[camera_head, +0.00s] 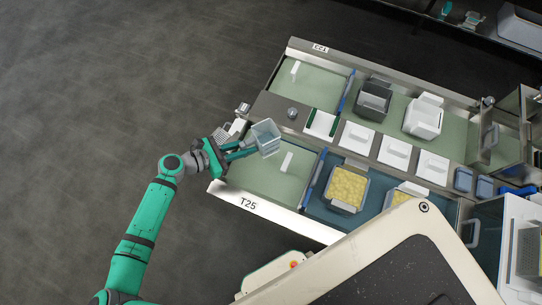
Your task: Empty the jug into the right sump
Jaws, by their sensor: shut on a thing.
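The jug (265,137) is a pale, see-through container. My gripper (240,150) is shut on its left side and holds it up near the corner of the lower green basin (262,186). This basin lies by the T25 label and has a small white upright piece in it. A second green basin (318,83) lies at the upper left, near the CC1 label. The picture does not show which basin is called the right sump. The jug looks somewhat tilted; its contents are too small to make out.
Blue dividers (312,178) close off the basins. Beyond the lower one stands a mould of yellow curd (346,189). White lids (356,138) line the middle ledge. A dark mould (372,98) and a white mould (424,116) stand farther back. The floor at left is clear.

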